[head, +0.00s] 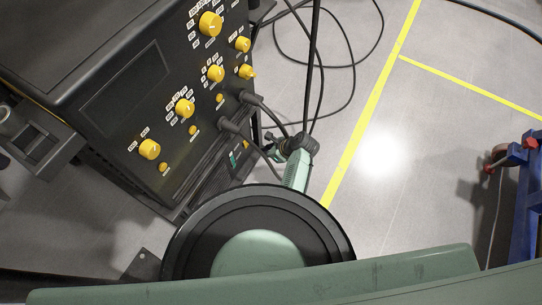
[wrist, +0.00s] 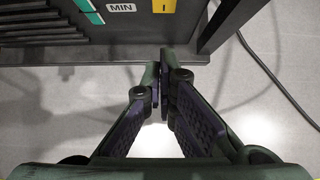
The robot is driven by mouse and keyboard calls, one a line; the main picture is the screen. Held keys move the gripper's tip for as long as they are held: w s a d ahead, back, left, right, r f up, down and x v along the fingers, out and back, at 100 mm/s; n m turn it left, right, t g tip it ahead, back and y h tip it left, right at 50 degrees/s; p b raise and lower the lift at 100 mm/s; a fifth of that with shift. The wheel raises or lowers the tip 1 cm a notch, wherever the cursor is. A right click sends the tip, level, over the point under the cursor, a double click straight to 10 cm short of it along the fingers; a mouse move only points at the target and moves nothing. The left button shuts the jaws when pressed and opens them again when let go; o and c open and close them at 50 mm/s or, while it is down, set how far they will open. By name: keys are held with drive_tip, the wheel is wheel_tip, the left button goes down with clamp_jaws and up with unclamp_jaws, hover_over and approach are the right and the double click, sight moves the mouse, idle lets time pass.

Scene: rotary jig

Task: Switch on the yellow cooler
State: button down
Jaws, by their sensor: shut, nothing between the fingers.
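In the head view, a black machine (head: 120,85) with yellow knobs stands at the left. A small teal mark (head: 232,159) shows low on its front. My fingers cannot be made out clearly there.
Thick cables (head: 262,105) run from plugs on the machine's front and loop over the floor. A blue frame with red parts (head: 525,200) stands at the right. Grey floor with yellow lines (head: 365,125) lies clear between them. A cable (wrist: 270,75) also hangs at the wrist view's right.

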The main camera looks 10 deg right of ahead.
sight(246, 143)
drive_tip(key=shift+w+a+f+b, duration=0.3)
drive_tip(key=shift+w+a+b, duration=0.25)
drive_tip(key=shift+a, duration=0.1)
drive_tip(key=shift+w+a+f+b, duration=0.3)
drive_tip(key=shift+w+a+b, duration=0.1)
drive_tip(key=shift+a+b, duration=0.25)
drive_tip(key=shift+w+a+f+b, duration=0.3)
drive_tip(key=shift+w+a+b, duration=0.2)
drive_tip(key=shift+a, duration=0.2)
drive_tip(key=shift+w+a+f+t+y, duration=0.15)
drive_tip(key=shift+a+t+y, duration=0.15)
drive_tip(key=shift+r+p, duration=0.85)
drive_tip(key=shift+p, duration=0.35)
